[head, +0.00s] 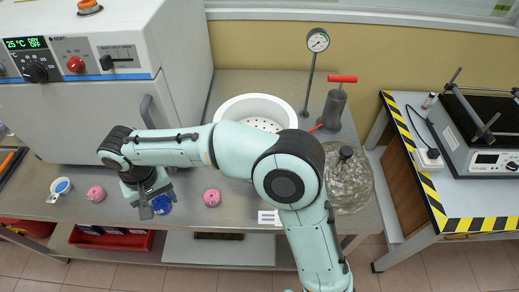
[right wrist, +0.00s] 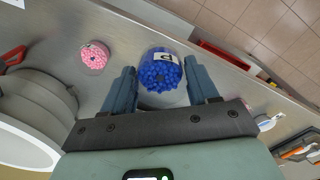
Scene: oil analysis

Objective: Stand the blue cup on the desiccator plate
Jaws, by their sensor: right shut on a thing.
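The blue cup (head: 161,205) is a small clear cup filled with blue beads, near the front edge of the steel bench. In the right wrist view the blue cup (right wrist: 160,72) carries a white label and sits between the two fingers. My right gripper (head: 150,206) is shut on it; it also shows in the right wrist view (right wrist: 163,88). I cannot tell whether the cup touches the bench. The desiccator plate (head: 262,124) is white and perforated, inside a round white rim, behind my right forearm, which hides its front part. My left gripper is not in view.
Pink cups (head: 96,193) and (head: 212,197) stand either side of the blue one. The glass lid (head: 346,190) lies right of the desiccator; a gauge (head: 317,41) and pump (head: 333,107) stand behind. An oven (head: 90,110) fills the back left.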

